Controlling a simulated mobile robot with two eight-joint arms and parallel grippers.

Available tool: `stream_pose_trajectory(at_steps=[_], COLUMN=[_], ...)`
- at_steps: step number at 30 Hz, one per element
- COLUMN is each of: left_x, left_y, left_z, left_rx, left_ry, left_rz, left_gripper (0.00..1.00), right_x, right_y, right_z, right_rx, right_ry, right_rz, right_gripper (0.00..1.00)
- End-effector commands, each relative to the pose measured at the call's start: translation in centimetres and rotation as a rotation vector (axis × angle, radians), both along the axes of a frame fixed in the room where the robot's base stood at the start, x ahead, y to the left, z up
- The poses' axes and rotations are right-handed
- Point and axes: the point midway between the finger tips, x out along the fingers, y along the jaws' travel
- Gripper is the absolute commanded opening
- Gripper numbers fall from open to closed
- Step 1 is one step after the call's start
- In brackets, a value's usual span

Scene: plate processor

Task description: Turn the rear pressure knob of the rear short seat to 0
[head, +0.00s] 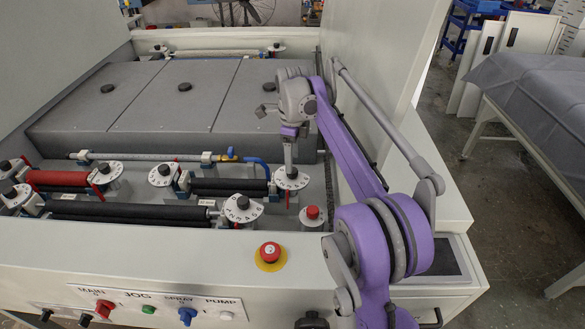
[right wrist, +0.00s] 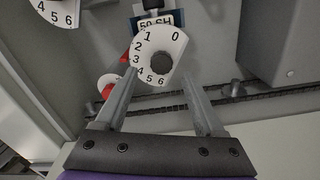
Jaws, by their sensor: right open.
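A white numbered dial (head: 291,178) sits at the right end of the rear short roller (head: 230,187). In the right wrist view the dial (right wrist: 150,50) shows the digits 0 to 6 and a dark round knob (right wrist: 162,64) on its face. A red pointer (right wrist: 125,57) shows at the dial's edge near the 2 and 3. My right gripper (head: 290,166) points down over this dial. In the right wrist view the open fingers (right wrist: 161,76) stand on either side of the knob, with gaps visible; contact cannot be told. My left gripper is not in view.
Another dial (head: 243,208) lies just in front, on the long front roller (head: 130,214). A red button (head: 312,212) stands to the right. A grey cover (head: 185,100) lies behind, and a white upright panel (head: 385,60) rises at right. A red emergency stop (head: 270,253) is on the front edge.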

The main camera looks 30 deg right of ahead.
Motion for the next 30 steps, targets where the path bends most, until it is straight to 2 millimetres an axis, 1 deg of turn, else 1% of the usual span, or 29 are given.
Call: stream_pose_trajectory(at_steps=[1, 3, 7, 12, 19, 23, 24, 26, 27, 29, 30], left_x=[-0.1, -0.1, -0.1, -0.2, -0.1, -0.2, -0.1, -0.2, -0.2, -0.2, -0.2], left_y=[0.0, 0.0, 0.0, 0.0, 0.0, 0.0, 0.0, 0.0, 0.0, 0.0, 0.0], left_z=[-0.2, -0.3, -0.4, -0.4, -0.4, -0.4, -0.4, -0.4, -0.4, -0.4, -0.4], left_rx=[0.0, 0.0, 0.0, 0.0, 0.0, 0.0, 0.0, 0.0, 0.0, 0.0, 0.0], left_ry=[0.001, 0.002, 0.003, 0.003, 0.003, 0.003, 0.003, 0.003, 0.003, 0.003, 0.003], left_rz=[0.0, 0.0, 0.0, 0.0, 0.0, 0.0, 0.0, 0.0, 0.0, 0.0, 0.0], left_gripper=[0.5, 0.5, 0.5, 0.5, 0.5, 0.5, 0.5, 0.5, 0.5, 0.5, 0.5], right_x=[0.0, 0.0, 0.0, 0.0, 0.0, 0.0, 0.0, 0.0, 0.0, 0.0, 0.0], right_y=[0.0, 0.0, 0.0, 0.0, 0.0, 0.0, 0.0, 0.0, 0.0, 0.0, 0.0], right_z=[-1.1, -2.1, -3.5, -4.2, -4.2, -4.2, -4.2, -4.2, -4.2, -4.2, -4.2], right_rx=[0.0, 0.0, 0.0, 0.0, 0.0, 0.0, 0.0, 0.0, 0.0, 0.0, 0.0], right_ry=[0.0, 0.0, 0.0, 0.0, 0.0, 0.0, 0.0, 0.0, 0.0, 0.0, 0.0], right_rz=[0.0, 0.0, 0.0, 0.0, 0.0, 0.0, 0.0, 0.0, 0.0, 0.0, 0.0], right_gripper=[0.71, 0.71, 0.71, 0.71, 0.71, 0.48, 0.4, 0.3, 0.22, 0.12, 0.04])
